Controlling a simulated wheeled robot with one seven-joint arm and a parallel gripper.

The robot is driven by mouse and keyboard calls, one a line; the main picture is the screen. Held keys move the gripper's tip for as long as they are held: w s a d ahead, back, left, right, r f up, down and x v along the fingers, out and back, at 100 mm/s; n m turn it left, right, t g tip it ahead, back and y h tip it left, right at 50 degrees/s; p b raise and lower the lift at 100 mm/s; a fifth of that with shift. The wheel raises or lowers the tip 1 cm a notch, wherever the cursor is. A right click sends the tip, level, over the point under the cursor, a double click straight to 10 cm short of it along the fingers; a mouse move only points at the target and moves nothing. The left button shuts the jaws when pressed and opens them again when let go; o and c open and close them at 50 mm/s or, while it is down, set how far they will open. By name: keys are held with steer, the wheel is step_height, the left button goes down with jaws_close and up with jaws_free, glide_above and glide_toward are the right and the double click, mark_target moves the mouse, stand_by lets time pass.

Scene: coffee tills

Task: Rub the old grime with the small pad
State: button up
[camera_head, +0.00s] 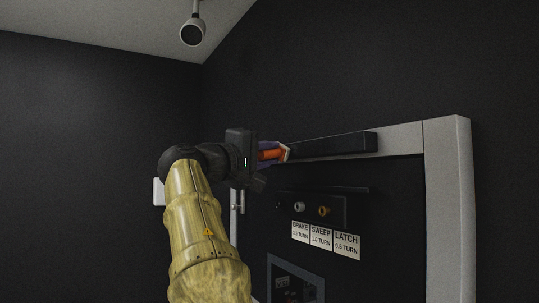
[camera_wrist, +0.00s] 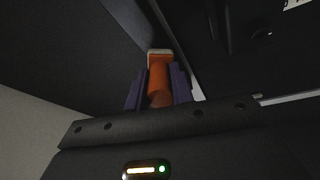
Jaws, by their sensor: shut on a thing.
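My gripper (camera_head: 268,154) is shut on an orange-handled pad with a pale flat end. The orange pad (camera_head: 283,153) points to the right, close to the left end of a long black bar at the top of a door frame. In the wrist view the pad (camera_wrist: 159,80) stands between my two purple fingers (camera_wrist: 158,90), its pale end (camera_wrist: 159,53) farthest from me. I cannot tell whether its pale end touches anything. I cannot make out any grime in either view.
A black bar (camera_head: 340,144) runs along the pale frame (camera_head: 447,150). Below it is a dark panel with several knobs (camera_head: 323,211) and labels BRAKE, SWEEP and LATCH (camera_head: 321,238). A door handle (camera_head: 238,201) is beside my arm. A lamp (camera_head: 192,33) hangs from the ceiling.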

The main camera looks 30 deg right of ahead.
steer(key=shift+s+a, duration=0.1)
steer(key=shift+a, duration=2.75)
steer(key=a, duration=0.3)
steer(key=shift+d, duration=0.1)
